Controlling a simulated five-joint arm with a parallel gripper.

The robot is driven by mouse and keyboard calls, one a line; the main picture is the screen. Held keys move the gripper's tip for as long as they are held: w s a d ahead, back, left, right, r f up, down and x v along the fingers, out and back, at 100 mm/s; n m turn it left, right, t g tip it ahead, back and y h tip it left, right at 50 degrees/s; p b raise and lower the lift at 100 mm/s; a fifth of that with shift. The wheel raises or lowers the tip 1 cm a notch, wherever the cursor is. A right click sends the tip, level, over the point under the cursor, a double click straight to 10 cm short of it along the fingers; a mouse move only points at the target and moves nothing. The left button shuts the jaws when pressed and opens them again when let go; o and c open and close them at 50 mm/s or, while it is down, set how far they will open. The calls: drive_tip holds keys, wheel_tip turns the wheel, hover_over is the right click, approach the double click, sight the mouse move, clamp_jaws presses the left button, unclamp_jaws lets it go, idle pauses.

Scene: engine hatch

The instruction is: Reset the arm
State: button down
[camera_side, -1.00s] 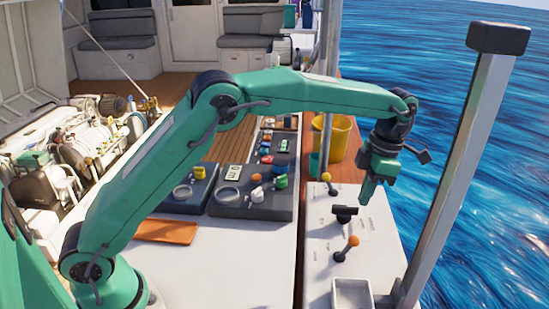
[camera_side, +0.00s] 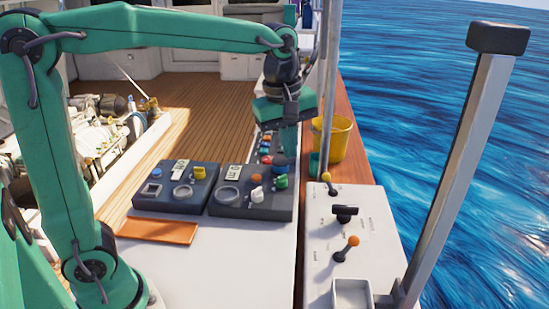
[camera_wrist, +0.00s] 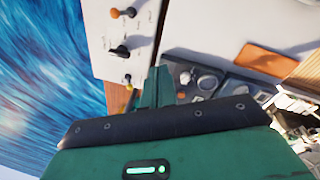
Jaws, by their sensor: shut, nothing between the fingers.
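My arm is green and reaches from the lower left across the top of the side view. My gripper (camera_side: 286,158) points down over the back right of the dark control boxes, shut and empty. In the wrist view its green fingers (camera_wrist: 155,85) show together, with nothing between them. I cannot tell the exact height of the tips above the boxes.
Two dark control boxes (camera_side: 245,205) with knobs stand on the white counter beside an orange plate (camera_side: 158,230). A white panel with levers (camera_side: 348,245) lies to the right. A yellow bucket (camera_side: 335,138), a thin pole (camera_side: 329,85) and a thick grey post (camera_side: 455,170) stand nearby.

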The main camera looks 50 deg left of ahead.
drive_tip(key=s+a+f+m+t, duration=0.2)
drive_tip(key=s+a+m, duration=0.1)
drive_tip(key=s+m, duration=0.4)
drive_tip(key=s+a+f+m+t, duration=0.2)
drive_tip(key=s+a+m, duration=0.1)
drive_tip(key=s+m, duration=0.4)
drive_tip(key=s, duration=0.2)
drive_tip(key=shift+s+a, duration=0.3)
drive_tip(key=shift+a, duration=0.1)
